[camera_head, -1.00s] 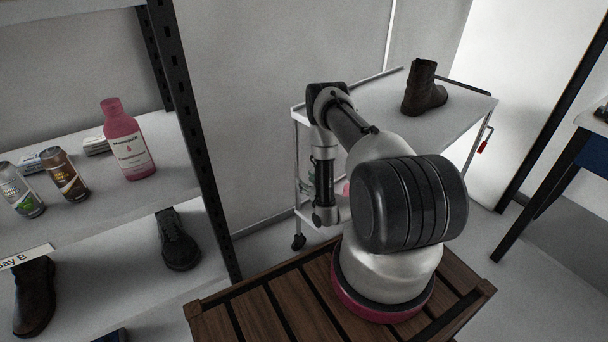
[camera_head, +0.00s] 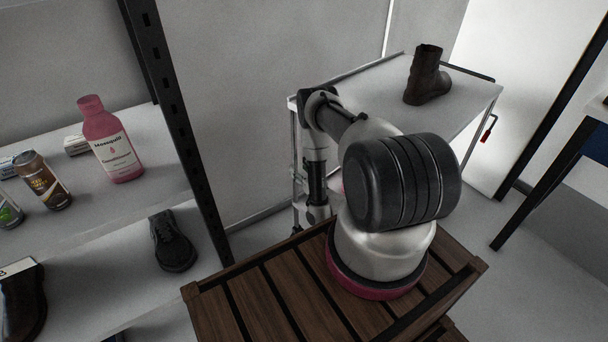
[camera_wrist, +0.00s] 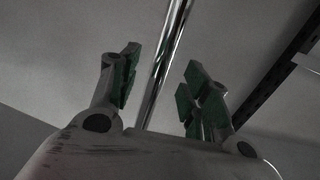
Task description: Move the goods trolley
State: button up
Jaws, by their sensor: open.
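The goods trolley (camera_head: 381,88) stands beyond my arm against the back wall, with a white top, thin metal legs and a red-ended lever at its right side. A dark boot (camera_head: 427,77) stands upright on its top. My arm hides much of its front and lower part. In the wrist view my gripper (camera_wrist: 163,72) is open, its green-padded fingers spread. A shiny metal post (camera_wrist: 165,62) runs between the fingers in the picture, nearer the left one. I cannot tell whether it lies within their reach. No finger is seen closed on it.
A shelf rack (camera_head: 172,95) stands close on the left, holding a pink bottle (camera_head: 112,145), cans and shoes. A dark-legged table (camera_head: 545,185) is at the right. Floor shows between it and the trolley.

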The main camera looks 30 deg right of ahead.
aim_at(296, 165)
jog(key=shift+w, duration=2.2)
grip_shut()
